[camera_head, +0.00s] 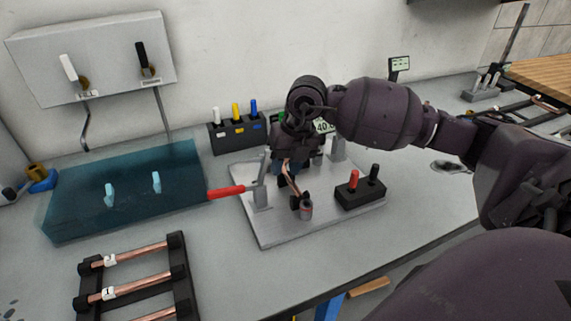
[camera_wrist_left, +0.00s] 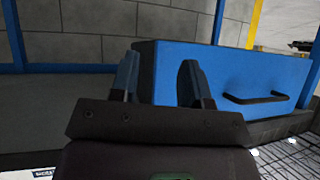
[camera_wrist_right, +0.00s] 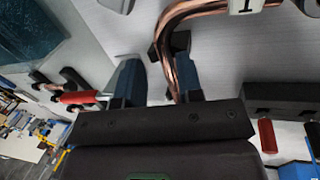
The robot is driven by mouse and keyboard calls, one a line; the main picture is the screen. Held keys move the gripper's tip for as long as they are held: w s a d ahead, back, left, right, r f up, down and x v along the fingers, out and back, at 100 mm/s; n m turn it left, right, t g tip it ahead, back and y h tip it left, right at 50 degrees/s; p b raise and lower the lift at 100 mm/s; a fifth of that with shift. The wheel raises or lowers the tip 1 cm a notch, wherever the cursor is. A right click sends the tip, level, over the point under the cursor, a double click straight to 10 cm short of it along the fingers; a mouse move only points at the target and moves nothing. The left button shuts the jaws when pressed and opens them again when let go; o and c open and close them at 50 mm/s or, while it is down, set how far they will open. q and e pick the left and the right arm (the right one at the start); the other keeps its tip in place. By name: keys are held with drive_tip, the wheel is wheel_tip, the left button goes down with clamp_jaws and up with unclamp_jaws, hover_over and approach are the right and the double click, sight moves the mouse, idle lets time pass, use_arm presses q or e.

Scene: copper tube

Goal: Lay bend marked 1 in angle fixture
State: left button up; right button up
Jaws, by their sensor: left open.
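A copper bend (camera_wrist_right: 168,38) with a white tag marked 1 (camera_wrist_right: 244,5) shows in the right wrist view, against the pale plate of the fixture (camera_head: 275,236). My right gripper (camera_head: 284,170) is low over this plate. Its fingers (camera_wrist_right: 158,82) stand apart, with one leg of the bend between them, close to the right finger. In the head view only a short piece of the bend (camera_head: 291,181) shows below the gripper; my arm hides the rest. I cannot tell how the bend is seated. My left gripper (camera_wrist_left: 160,80) is open and empty, away from the bench.
A red-handled clamp (camera_head: 227,192) and a black block with red and black knobs (camera_head: 360,190) are by the fixture. A rack (camera_head: 182,270) with several copper tubes stands front left, a teal box (camera_head: 130,195) behind it. A blue cabinet (camera_wrist_left: 225,75) faces my left gripper.

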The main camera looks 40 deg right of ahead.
drive_tip(key=shift+s+d+f, duration=0.25)
drive_tip(key=shift+d+f, duration=0.05)
drive_tip(key=shift+f, duration=0.3)
drive_tip(key=w+p+v, duration=0.1)
drive_tip(key=v, duration=1)
drive_tip(key=shift+s+a+r+p, duration=0.3)
drive_tip(key=shift+r+p, duration=0.05)
drive_tip(key=shift+r, duration=0.15)
